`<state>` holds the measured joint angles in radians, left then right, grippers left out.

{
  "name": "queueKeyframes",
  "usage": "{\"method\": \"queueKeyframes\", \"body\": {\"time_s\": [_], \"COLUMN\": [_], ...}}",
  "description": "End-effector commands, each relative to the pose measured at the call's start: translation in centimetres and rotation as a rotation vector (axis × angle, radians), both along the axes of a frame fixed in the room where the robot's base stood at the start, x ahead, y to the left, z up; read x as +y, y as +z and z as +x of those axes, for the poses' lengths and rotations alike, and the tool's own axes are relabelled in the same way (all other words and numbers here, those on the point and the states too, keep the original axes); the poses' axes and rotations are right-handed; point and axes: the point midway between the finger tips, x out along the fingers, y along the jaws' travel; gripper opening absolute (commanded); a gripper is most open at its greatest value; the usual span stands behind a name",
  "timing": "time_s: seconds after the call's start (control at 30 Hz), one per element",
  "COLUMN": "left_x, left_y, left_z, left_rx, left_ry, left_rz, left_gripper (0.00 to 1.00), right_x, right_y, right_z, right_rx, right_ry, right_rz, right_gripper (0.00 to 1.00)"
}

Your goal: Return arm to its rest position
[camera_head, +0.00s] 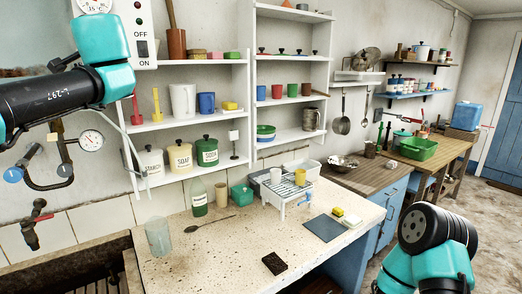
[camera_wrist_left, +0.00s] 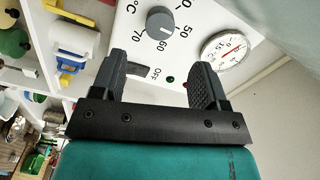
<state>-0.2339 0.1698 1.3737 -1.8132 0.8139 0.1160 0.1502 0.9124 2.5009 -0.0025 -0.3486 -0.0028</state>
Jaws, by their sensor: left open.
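My left arm (camera_head: 50,98) comes in from the left in the head view, raised above the washtrough bench. Its teal joint (camera_head: 101,45) hangs in front of the white control box, and its gripper cannot be made out there. In the left wrist view, my left gripper (camera_wrist_left: 156,62) is open, with its two dark fingers apart and nothing between them. It faces the control box (camera_wrist_left: 180,18) with its temperature knob. My right arm (camera_head: 428,245) shows only as a dark and teal joint at the lower right of the head view. Its gripper is out of view.
White wall shelves (camera_head: 215,118) with canisters and cups stand behind the bench. The counter's front middle is mostly clear.

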Motion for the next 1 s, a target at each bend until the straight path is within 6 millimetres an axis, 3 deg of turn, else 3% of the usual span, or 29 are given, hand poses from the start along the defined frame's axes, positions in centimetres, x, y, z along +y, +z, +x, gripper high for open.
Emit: {"method": "queueKeyframes", "body": {"time_s": [0.63, 1.0], "left_x": [4.9, 4.9], "left_y": [-0.1, 0.0], "left_z": [7.3, 7.1], "left_rx": [-0.001, -0.14], "left_ry": [0.002, 0.0], "left_rz": [-0.002, -0.205], "left_gripper": [0.68, 0.68], "right_x": [0.0, 0.0], "right_y": [0.0, 0.0], "right_z": [0.0, 0.0], "right_rx": [0.0, 0.0], "right_ry": [0.0, 0.0], "right_rz": [0.0, 0.0], "right_gripper": [0.43, 0.43]}}
